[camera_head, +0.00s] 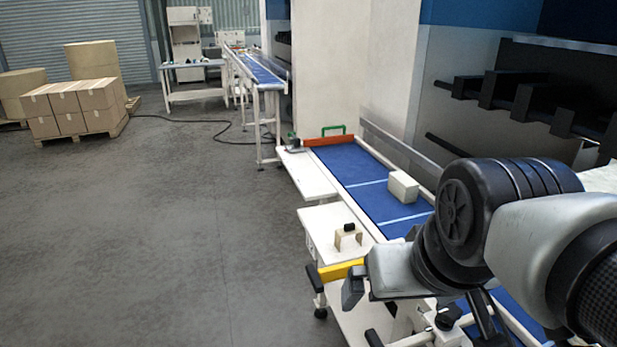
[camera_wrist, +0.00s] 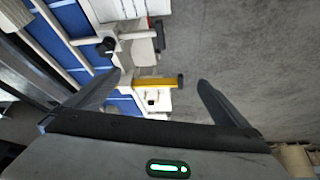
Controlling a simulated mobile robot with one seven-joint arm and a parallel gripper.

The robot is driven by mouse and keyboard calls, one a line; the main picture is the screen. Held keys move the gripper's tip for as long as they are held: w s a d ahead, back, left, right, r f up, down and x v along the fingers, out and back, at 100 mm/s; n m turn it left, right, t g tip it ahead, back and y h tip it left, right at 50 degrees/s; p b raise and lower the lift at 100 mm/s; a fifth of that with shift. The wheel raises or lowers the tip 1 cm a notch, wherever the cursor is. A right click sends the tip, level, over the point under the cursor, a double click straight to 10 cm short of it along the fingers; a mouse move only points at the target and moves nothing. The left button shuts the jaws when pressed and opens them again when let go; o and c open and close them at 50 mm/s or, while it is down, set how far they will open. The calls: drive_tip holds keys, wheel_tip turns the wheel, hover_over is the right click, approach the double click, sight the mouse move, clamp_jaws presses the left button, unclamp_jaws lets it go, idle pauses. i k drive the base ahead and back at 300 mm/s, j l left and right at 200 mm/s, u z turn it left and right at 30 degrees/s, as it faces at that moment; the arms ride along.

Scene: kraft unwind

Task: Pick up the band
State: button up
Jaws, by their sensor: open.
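A small tan arch-shaped piece (camera_head: 348,239) with a black knob on top stands on a white side shelf (camera_head: 322,220) beside the conveyor in the head view. It may be the band, but I cannot tell for sure. In the wrist view, a small dark knob on a white surface (camera_wrist: 158,109) shows beyond my gripper. My gripper (camera_wrist: 160,77) is open, with its two dark fingers wide apart and nothing between them. Beyond the fingers, a yellow bar (camera_wrist: 154,84) lies across the view. The yellow bar also shows in the head view (camera_head: 342,270), partly hidden by my arm.
A blue conveyor (camera_head: 345,164) with white rails carries a pale box (camera_head: 402,187). An orange bar (camera_head: 334,140) crosses its far end. A machine with black brackets (camera_head: 530,95) stands at right. Stacked cartons (camera_head: 75,105) sit on a pallet at far left.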

sight(348, 229)
drive_tip(key=k+z, duration=0.1)
drive_tip(key=k, duration=0.5)
drive_tip(key=z, duration=1.2)
drive_tip(key=i+j, duration=0.15)
drive_tip(key=j, duration=0.2)
drive_tip(key=i+j, duration=0.1)
drive_tip(key=j, duration=0.3)
drive_tip(key=i+j, duration=0.15)
drive_tip(key=j, duration=0.2)
drive_tip(key=i+j, duration=0.1)
drive_tip(key=j, duration=0.25)
drive_tip(key=i+j, duration=0.15)
drive_tip(key=j, duration=0.25)
drive_tip(key=i+j, duration=0.15)
drive_tip(key=j, duration=0.2)
drive_tip(key=i+j, duration=0.1)
drive_tip(key=j, duration=0.25)
